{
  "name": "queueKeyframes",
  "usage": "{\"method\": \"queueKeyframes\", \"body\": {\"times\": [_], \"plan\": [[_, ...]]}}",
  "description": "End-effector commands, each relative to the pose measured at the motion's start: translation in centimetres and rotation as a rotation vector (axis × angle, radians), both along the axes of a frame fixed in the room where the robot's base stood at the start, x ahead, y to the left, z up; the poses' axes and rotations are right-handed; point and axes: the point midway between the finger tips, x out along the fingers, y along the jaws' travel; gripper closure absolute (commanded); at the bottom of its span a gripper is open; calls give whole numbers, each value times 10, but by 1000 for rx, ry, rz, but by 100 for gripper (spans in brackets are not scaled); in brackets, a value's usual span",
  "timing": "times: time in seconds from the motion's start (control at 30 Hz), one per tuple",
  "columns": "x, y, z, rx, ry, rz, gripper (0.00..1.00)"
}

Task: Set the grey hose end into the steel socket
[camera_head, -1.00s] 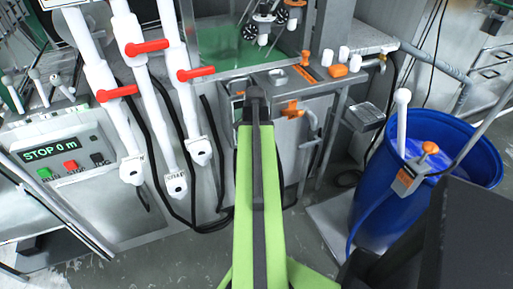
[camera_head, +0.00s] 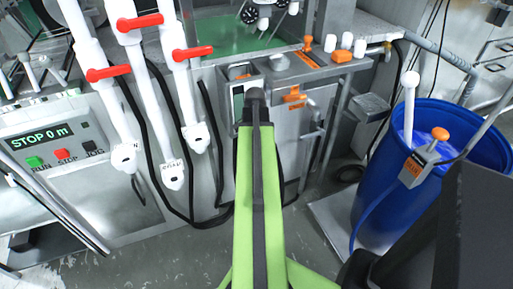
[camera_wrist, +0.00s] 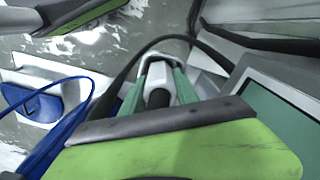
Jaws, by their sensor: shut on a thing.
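My gripper (camera_wrist: 160,88) shows in the wrist view with two green fingers closed on a pale grey piece (camera_wrist: 157,70) with a dark middle. It looks like the grey hose end, with a black hose looping behind it. In the head view my arm's far end hides the gripper and what it holds. I cannot pick out the steel socket for sure. A small steel recess (camera_head: 279,62) on the metal ledge, just beyond and right of the arm's end, could be it. No contact between the held piece and a socket can be seen.
Three white pipes with red handles (camera_head: 193,52) stand to the left, above black hoses. A control panel (camera_head: 55,140) reads STOP 0 m. A blue tub (camera_head: 375,190) stands at right with an orange-knobbed steel device (camera_head: 425,157) on its rim.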

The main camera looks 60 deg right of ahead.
Motion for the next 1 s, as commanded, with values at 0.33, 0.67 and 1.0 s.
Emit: {"method": "queueKeyframes", "body": {"times": [0.33, 0.67, 1.0], "plan": [[0, 0, 1, 0, 0, -1, 43], [0, 0, 1, 0, 0, -1, 39], [-1, 0, 40, 0, 0, -1, 39]]}}
